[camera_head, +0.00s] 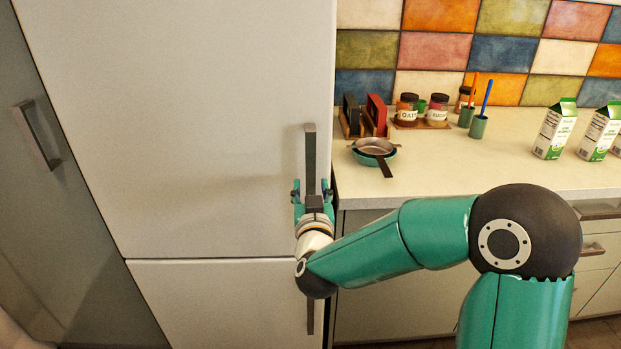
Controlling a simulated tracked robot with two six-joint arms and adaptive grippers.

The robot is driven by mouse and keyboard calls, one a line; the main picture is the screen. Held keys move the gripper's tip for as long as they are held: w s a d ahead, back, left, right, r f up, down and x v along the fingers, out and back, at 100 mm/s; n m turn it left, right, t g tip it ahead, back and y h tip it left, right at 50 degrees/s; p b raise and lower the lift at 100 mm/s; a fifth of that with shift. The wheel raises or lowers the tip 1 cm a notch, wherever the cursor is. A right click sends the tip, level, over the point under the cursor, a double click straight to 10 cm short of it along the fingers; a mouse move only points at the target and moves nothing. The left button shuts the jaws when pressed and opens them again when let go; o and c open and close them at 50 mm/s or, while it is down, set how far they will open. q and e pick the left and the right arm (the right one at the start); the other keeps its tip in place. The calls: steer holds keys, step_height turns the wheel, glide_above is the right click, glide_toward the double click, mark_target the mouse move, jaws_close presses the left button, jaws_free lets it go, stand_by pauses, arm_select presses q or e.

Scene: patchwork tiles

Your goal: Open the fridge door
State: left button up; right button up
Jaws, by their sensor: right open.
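The white fridge (190,120) fills the left-centre of the head view, and its upper door is closed. A dark vertical handle (310,150) runs along the door's right edge. My right gripper (312,188) is at the lower part of this handle, its fingers open on either side of it. Whether the fingers touch the handle cannot be told. A second dark handle (310,318) on the lower door is partly hidden by my right wrist. My left gripper is not in view.
The counter (440,172) to the right bears a pan (374,147), jars (406,108), cups with utensils (478,126) and milk cartons (555,130). A grey cabinet with a handle (36,135) stands to the left. Drawers (590,250) are below the counter.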

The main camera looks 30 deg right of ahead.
mark_target(310, 183)
steer(key=shift+x, duration=1.65)
steer(key=shift+a, duration=0.1)
jaws_close()
